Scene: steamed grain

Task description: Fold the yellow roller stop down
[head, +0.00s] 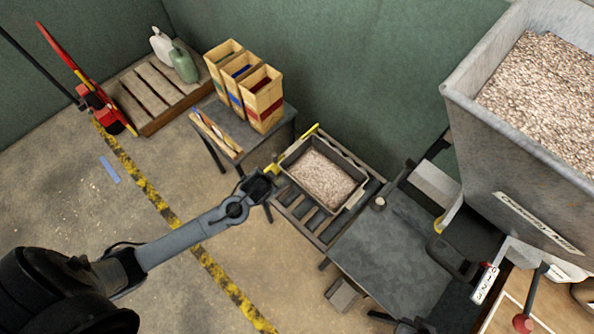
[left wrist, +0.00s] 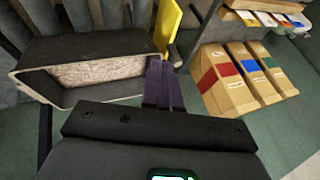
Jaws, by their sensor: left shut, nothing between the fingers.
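The yellow roller stop shows at the left end of the roller table, with a raised yellow piece (head: 309,132) at its far corner and more yellow beside my gripper. In the left wrist view a yellow plate (left wrist: 168,27) stands up just beyond my fingertips. My left gripper (head: 267,176) is at the near corner of that end, shut and empty; its dark fingers (left wrist: 164,85) point toward the plate. They look close to it, but I cannot tell whether they touch. My right gripper is not in view.
A grey tray of grain (head: 359,200) sits on the rollers (head: 308,217), close to my left gripper. A large grain hopper (head: 468,115) is at the right. Floor is open at the lower left.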

